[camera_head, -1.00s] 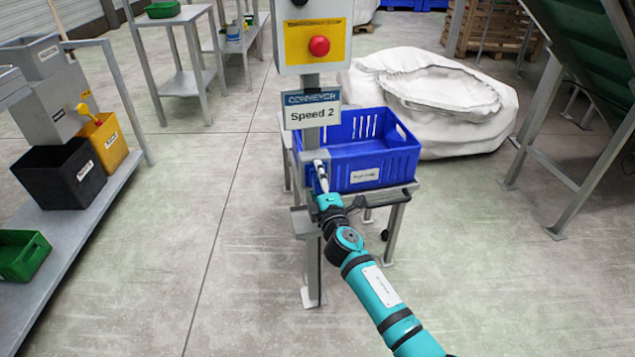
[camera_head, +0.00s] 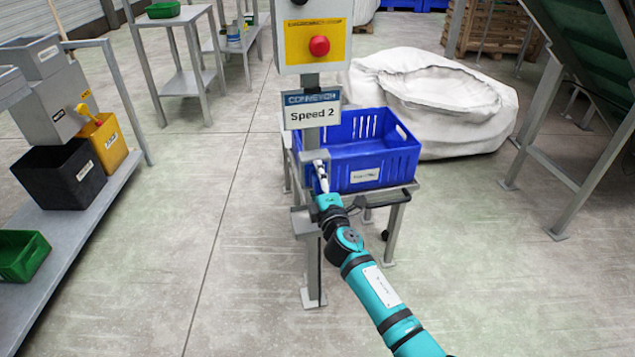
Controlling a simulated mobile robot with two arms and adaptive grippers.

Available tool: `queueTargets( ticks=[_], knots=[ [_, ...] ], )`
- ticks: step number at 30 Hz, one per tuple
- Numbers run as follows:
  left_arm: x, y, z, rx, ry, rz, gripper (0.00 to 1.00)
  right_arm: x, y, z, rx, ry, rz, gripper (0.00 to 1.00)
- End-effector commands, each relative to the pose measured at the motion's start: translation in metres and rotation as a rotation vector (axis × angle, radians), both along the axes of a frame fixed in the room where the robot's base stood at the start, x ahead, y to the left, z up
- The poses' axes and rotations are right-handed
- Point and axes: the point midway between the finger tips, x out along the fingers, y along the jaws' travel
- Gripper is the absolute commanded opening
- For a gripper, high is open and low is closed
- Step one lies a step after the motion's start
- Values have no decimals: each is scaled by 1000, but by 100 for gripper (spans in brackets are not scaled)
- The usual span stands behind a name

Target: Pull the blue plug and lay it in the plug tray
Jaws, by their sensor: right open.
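My right gripper (camera_head: 320,170) is open at the grey socket box (camera_head: 309,157) on the conveyor post, left of the blue crate. Its fingers point up at the box front. I cannot make out the blue plug separately; the fingers cover that spot and it is small. A small grey tray (camera_head: 303,221) is fixed to the post below the box, left of my right wrist. I cannot tell if it is the plug tray. My left gripper is not in view.
A blue crate (camera_head: 372,163) stands on a metal stand close right of the gripper. Above are a "Speed 2" sign (camera_head: 312,113) and a control box with a red button (camera_head: 319,46). A white bulk bag (camera_head: 440,105) lies behind.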

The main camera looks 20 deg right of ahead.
Motion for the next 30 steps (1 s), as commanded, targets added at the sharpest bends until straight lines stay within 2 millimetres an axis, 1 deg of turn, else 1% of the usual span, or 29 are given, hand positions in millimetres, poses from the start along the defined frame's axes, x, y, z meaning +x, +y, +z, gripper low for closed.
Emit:
queueTargets(
  ticks=[5, 6, 23, 24, 30],
  knots=[
    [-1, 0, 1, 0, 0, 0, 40, 0, 0, 0, 0, 0, 0, 77],
    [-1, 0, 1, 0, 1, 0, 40, 0, 0, 0, 0, 0, 0, 76],
    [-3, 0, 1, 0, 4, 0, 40, 0, 0, 0, -1, 0, 0, 2],
    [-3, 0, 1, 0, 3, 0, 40, 0, 0, 1, -1, -1, 0, 0],
    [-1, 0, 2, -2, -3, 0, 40, -4, 0, 1, -1, 0, 0, 0]
  ],
)
